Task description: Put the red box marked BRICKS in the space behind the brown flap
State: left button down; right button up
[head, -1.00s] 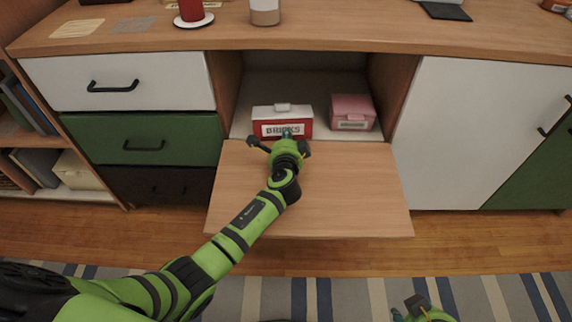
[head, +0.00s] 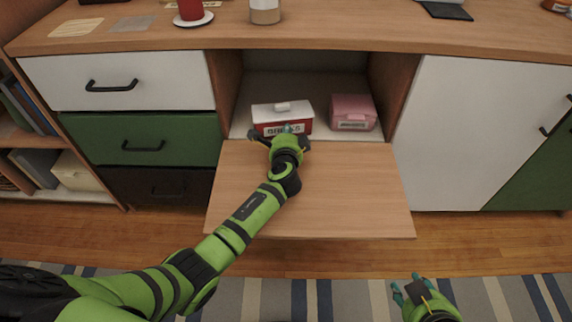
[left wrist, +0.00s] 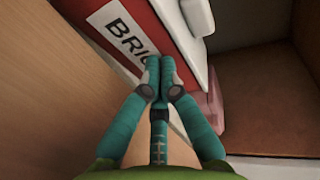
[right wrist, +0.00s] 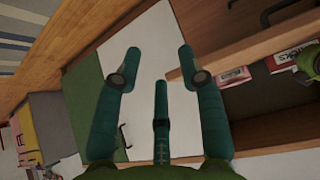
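The red box marked BRICKS (head: 283,117), with a white lid and handle, stands inside the open compartment at its left side. It fills the upper middle of the left wrist view (left wrist: 128,38). The brown flap (head: 320,205) is folded down level in front of the compartment. My left gripper (head: 282,134) is at the box's front, over the flap's inner edge. Its fingertips (left wrist: 156,72) are together against or just before the label, with nothing between them. My right gripper (head: 411,288) is open and empty, low in front of the cabinet, fingers apart in the right wrist view (right wrist: 158,62).
A pink box (head: 352,112) stands at the right side of the same compartment, with a gap between the boxes. Drawers (head: 140,140) are left of the opening and a white door (head: 480,130) is right. The countertop (head: 340,25) overhangs above.

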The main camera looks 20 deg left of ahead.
aim_at(288, 120)
pick_arm(q)
jog(key=shift+w+a+b, duration=0.25)
jog(key=shift+w+b, duration=0.1)
jog(key=shift+w, duration=0.35)
jog(key=shift+w+a+b, duration=0.15)
jog(key=shift+w+b, duration=0.25)
jog(key=shift+w, duration=0.25)
jog(key=shift+w+a+b, duration=0.15)
jog(key=shift+w+b, duration=0.2)
jog(key=shift+w, duration=0.2)
jog(key=shift+w+a+b, duration=0.15)
jog(key=shift+w+b, duration=0.2)
jog(key=shift+w, duration=0.15)
pick_arm(e)
jog(key=w+a+r+t+y, duration=0.2)
jog(key=w+a+r+t, duration=0.1)
jog(key=r, duration=0.4)
jog(key=w+a+r+n+t+y, duration=0.1)
jog(key=w+a+r+t, duration=0.2)
jog(key=r+t, duration=0.3)
jog(key=shift+w+r+n+t+y, duration=0.3)
jog(key=shift+w+r+y, duration=0.15)
jog(key=shift+r, duration=0.55)
